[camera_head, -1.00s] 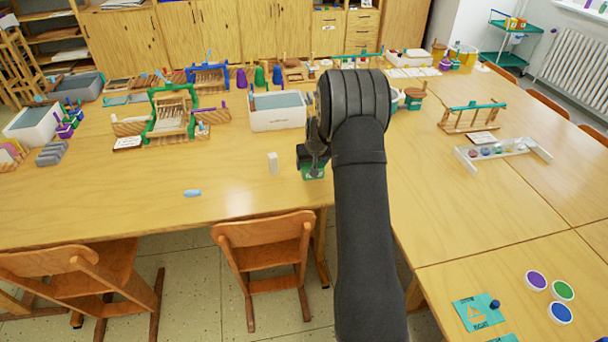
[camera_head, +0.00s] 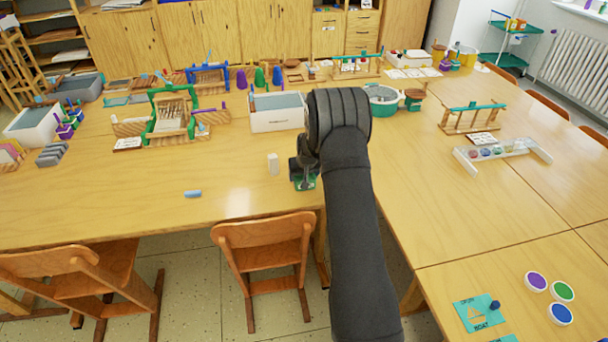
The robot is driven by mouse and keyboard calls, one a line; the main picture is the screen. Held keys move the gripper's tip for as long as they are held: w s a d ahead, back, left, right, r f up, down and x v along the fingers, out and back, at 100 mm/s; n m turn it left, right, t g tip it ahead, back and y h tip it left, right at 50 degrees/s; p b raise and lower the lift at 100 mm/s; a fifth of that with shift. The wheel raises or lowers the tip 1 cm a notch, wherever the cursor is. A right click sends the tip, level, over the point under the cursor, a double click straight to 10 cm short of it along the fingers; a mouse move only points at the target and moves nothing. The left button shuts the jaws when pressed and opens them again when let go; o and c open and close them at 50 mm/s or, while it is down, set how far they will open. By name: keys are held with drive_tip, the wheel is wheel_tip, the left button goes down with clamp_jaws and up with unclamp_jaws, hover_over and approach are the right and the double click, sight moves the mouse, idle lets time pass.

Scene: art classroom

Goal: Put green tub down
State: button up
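The green tub (camera_head: 306,183) shows as a small green shape with pale marks, right under my gripper (camera_head: 303,176). My gripper points down near the front edge of the table and appears shut on the tub; the fingers and arm cover much of it. I cannot tell whether the tub's base touches the table (camera_head: 110,195) or is a little above it.
A white tray with a grey top (camera_head: 277,124) is behind. A chair (camera_head: 262,243) is at the front edge. Bare wood lies between the block and stick.

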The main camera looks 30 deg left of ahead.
drive_tip(key=o, duration=0.3)
drive_tip(key=shift+o, duration=0.2)
drive_tip(key=shift+r, duration=0.15)
drive_tip(key=v, duration=1.2)
drive_tip(key=x, duration=1.2)
drive_tip(key=shift+f, duration=0.2)
wheel_tip(320, 180, up, 3)
drive_tip(key=shift+f, duration=0.2)
drive_tip(key=shift+r, duration=0.45)
